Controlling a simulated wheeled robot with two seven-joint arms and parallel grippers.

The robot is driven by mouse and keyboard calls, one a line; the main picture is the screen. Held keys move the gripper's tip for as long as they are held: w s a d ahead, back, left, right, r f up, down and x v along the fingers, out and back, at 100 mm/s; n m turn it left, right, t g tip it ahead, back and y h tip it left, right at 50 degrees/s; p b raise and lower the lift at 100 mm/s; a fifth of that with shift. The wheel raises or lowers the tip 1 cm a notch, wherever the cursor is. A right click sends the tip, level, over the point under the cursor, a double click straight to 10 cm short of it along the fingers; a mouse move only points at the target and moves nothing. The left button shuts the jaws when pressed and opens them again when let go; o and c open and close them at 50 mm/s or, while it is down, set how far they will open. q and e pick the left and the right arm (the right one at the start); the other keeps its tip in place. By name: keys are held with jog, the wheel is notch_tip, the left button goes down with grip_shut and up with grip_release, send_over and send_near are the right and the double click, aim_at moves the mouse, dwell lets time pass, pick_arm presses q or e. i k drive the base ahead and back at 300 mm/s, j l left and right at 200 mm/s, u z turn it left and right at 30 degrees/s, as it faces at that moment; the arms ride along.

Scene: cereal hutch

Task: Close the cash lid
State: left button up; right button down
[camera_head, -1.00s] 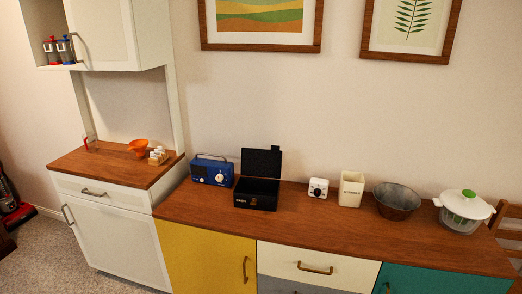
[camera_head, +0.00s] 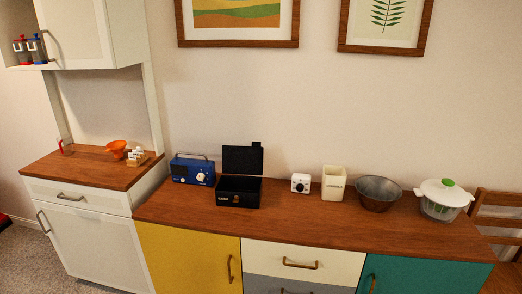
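A black cash box (camera_head: 238,192) stands on the wooden sideboard top, left of the middle. Its lid (camera_head: 242,159) is open and stands upright at the back, with a small tab at its upper right corner. The inside of the box looks dark. Neither of my grippers shows in the head view.
A blue radio (camera_head: 192,171) stands just left of the box. To its right stand a small white timer-like cube (camera_head: 300,183), a cream canister (camera_head: 333,183), a metal bowl (camera_head: 377,193) and a white-lidded salad spinner (camera_head: 442,199). The wood in front is clear (camera_head: 290,222).

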aim_at(240, 160)
jog(key=i+l+u, duration=0.65)
jog(key=l, duration=0.35)
jog(key=i+l+u, duration=0.25)
jog(key=l, duration=0.2)
jog(key=i+l+u, duration=0.2)
jog(key=l, duration=0.25)
